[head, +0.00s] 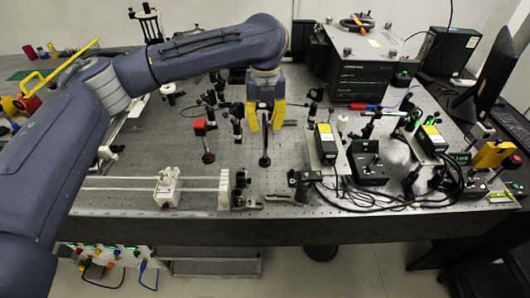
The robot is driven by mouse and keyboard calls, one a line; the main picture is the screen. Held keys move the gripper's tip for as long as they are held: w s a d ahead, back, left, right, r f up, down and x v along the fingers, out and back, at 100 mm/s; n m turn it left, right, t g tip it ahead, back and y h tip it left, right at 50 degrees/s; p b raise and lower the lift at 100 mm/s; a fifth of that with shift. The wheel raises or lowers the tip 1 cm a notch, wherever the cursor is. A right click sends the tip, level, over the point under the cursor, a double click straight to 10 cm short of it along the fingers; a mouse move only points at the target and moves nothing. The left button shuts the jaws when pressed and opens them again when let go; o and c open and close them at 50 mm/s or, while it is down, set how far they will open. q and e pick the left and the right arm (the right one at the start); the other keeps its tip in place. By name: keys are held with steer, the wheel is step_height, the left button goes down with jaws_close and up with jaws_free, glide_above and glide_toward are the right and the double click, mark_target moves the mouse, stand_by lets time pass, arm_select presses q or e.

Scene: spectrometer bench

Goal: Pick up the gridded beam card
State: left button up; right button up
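My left gripper (265,122) hangs over the middle of the optical bench, pointing down. Its two yellow fingers are apart, with a dark upright post (265,147) showing between and just below them. I cannot tell whether the fingers touch the post. I cannot clearly make out a gridded beam card. A small pale, yellow-green flat piece (500,197) lies at the bench's right front edge, but it is too small to show a grid. My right gripper is not in view.
The perforated bench (120,203) carries several posts and mounts around the gripper. A red-topped post (200,128) stands to its left. A white rail assembly (168,187) lies at front left. Black boxes (368,162) and loose cables crowd the right. A large dark instrument (357,78) stands behind.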

mark_target(265, 144)
arm_select(q)
steer(key=shift+f, duration=2.35)
steer(key=shift+o, duration=0.4)
jaws_close()
